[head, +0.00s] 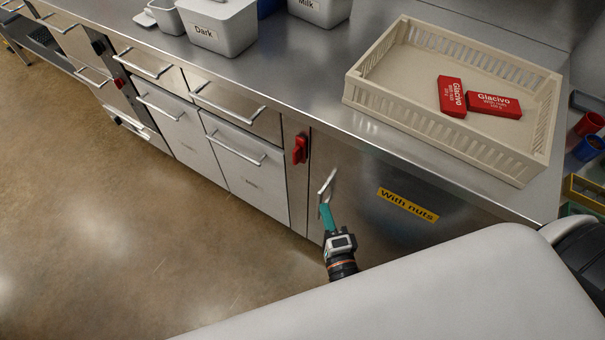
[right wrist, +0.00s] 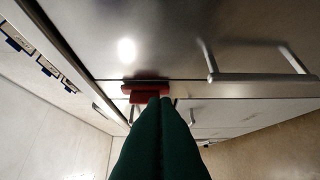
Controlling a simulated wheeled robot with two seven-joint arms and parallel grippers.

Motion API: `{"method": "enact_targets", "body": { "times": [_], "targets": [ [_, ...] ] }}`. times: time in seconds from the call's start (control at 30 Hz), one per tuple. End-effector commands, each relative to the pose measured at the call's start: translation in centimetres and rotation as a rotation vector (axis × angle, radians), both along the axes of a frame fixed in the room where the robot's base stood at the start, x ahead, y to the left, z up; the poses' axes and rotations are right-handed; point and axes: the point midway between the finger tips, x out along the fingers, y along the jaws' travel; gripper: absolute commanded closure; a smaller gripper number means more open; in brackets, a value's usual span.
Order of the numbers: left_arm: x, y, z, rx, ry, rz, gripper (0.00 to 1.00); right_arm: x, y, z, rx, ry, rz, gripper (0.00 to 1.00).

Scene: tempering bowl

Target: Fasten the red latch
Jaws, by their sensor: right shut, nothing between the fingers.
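The red latch (head: 300,149) is on the cabinet front, on the narrow strip just left of the steel door (head: 355,175) with the yellow "With nuts" label. The door looks closed; whether the latch is fastened cannot be told. My right gripper (head: 325,210) has teal fingers, shut and empty, beside the door's upright metal handle (head: 327,186), below and right of the latch. In the right wrist view the fingertips (right wrist: 160,101) point toward the red latch (right wrist: 148,90) and overlap its lower edge; contact cannot be told. The left gripper is out of view.
Drawers with bar handles (head: 228,148) line the front to the left, with another red latch (head: 118,84) farther along. A cream crate (head: 445,128) with two red Glacivo boxes stands on the steel counter (head: 300,75). The floor (head: 130,220) in front is clear.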

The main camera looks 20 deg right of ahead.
Motion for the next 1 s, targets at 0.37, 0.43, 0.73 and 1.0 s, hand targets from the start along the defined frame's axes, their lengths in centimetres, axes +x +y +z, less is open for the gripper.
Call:
{"method": "enact_targets", "body": {
  "times": [0.37, 0.43, 0.73, 1.0],
  "targets": [
    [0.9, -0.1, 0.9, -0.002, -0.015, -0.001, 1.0, 7.9, -0.9, 0.3, -0.003, -0.005, 0.0, 1.0],
    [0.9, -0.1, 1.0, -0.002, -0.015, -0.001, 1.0, 9.2, -1.1, 0.2, -0.001, -0.004, 0.001, 1.0],
    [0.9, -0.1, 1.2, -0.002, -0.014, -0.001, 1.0, 11.7, 1.2, 0.1, -0.001, -0.001, 0.001, 1.0],
    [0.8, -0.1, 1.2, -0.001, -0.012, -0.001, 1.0, 11.9, 1.4, 0.1, -0.001, -0.001, 0.001, 1.0]
  ]
}}
